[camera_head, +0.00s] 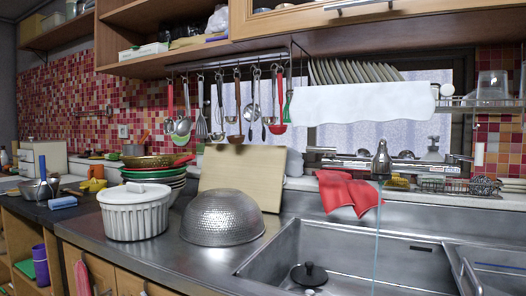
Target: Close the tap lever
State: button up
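The chrome tap (381,160) is at the wall behind the sink, right of the middle. Its spout points toward me. A thin bluish stream of water (377,225) runs down from it into the sink. A horizontal metal bar (345,161) runs along the wall beside the tap. I cannot clearly make out the lever apart from the tap body. My gripper is not in view.
The steel sink (265,262) holds a dark round plug (309,274). A red cloth (348,193) hangs left of the tap. An upturned colander (223,217) and a white lidded pot (135,212) stand left. Utensils hang from a rail above. A white towel (360,103) hangs over the tap.

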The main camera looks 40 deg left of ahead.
aim_at(317, 149)
jog(key=u, duration=2.95)
jog(key=k, duration=0.9)
jog(key=z, duration=0.75)
jog(key=i, duration=0.45)
jog(key=z, duration=0.05)
